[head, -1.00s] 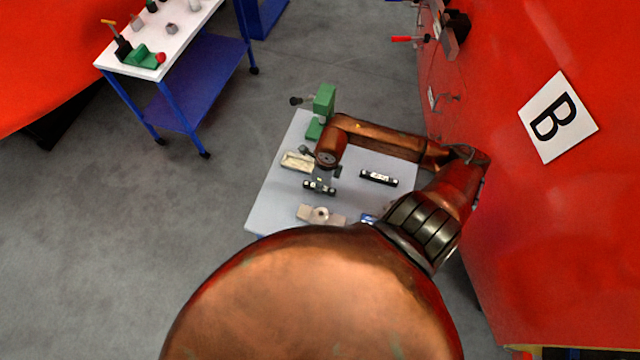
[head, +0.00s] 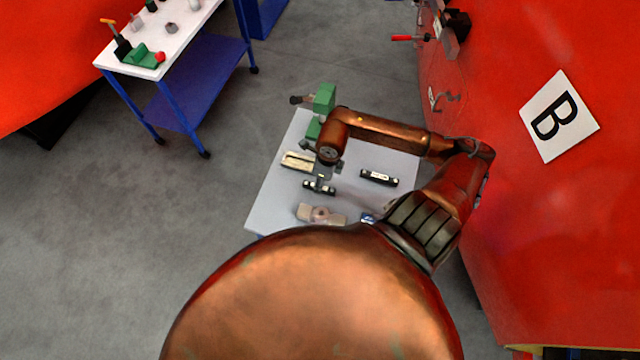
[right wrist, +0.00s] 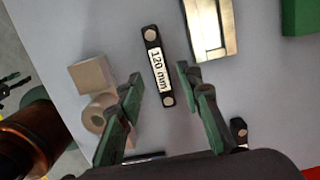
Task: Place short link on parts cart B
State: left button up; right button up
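A short black link with a white "120 mm" label (right wrist: 157,68) lies flat on a light grey cart top (head: 352,206). It also shows in the head view (head: 318,187). My right gripper (right wrist: 159,74) is open above this link, with one finger on each side of it and visible gaps between. In the head view the right gripper (head: 321,178) is over the link. A second black link (head: 379,177) lies to the right on the same cart; its label is unreadable. My left gripper is not in view.
A green clamp-like part (head: 323,100), a pale rectangular part (head: 298,161) and a beige bracket (head: 321,214) surround the link. A red wall with a "B" sign (head: 558,117) stands right. Another cart (head: 190,30) stands at upper left, with open floor between.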

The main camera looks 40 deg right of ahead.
aim_at(324, 188)
notch_tip(324, 188, up, 9)
jog(key=s, duration=0.1)
jog(key=shift+d+r+b, duration=0.2)
jog(key=shift+d+b, duration=0.05)
jog(key=shift+b, duration=0.2)
